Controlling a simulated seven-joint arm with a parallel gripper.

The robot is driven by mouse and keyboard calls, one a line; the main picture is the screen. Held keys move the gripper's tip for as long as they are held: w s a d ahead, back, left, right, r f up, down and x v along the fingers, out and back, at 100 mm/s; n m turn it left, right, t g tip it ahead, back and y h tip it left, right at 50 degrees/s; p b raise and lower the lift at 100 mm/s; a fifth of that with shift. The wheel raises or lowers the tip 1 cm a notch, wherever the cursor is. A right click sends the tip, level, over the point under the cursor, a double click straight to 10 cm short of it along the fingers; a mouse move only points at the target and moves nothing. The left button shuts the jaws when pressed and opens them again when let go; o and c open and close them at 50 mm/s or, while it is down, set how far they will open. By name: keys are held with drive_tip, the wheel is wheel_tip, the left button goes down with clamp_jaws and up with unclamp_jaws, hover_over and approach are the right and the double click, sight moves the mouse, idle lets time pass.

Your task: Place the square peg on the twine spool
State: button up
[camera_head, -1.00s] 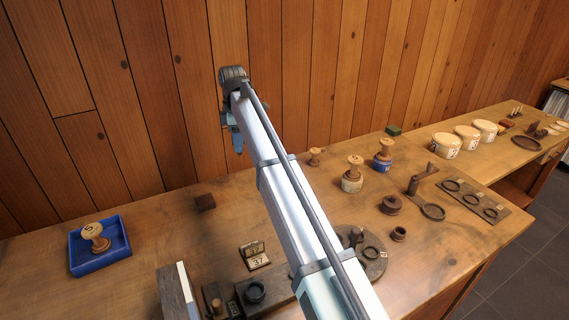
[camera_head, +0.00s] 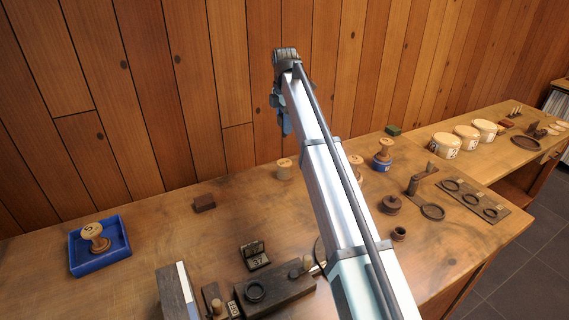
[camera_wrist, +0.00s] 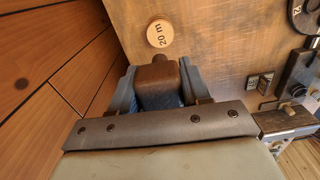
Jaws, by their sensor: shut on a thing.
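My gripper (camera_head: 284,130) hangs in the air near the wooden wall. In the wrist view its two blue-grey fingers (camera_wrist: 158,65) are shut on a dark brown block with a narrower end, which looks like the square peg (camera_wrist: 157,82). The peg cannot be made out in the head view. A pale spool (camera_head: 284,169) stands upright on the table, below the gripper in the picture. A round pale top marked "20 m" (camera_wrist: 160,33) lies just beyond the peg in the wrist view, apart from it. I cannot tell for certain which spool holds twine.
A blue tray (camera_head: 75,262) holds a spool at the left. A dark brown block (camera_head: 204,203) lies on the table (camera_head: 165,225). A spool with blue winding (camera_head: 382,157) stands right of my arm. Small dark fixtures fill the front; pale tubs (camera_head: 446,146) stand at the back right.

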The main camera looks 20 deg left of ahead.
drive_tip(key=shift+f+n, duration=0.1)
drive_tip(key=shift+n, duration=0.3)
drive_tip(key=shift+f, duration=0.35)
hover_over(285, 162)
drive_tip(key=shift+s+f, duration=0.15)
drive_tip(key=shift+f, duration=4.4)
drive_tip(key=shift+f, duration=0.1)
drive_tip(key=o, duration=1)
drive_tip(key=shift+o, duration=0.2)
wheel_tip(285, 162, up, 12)
drive_tip(key=shift+r, duration=0.1)
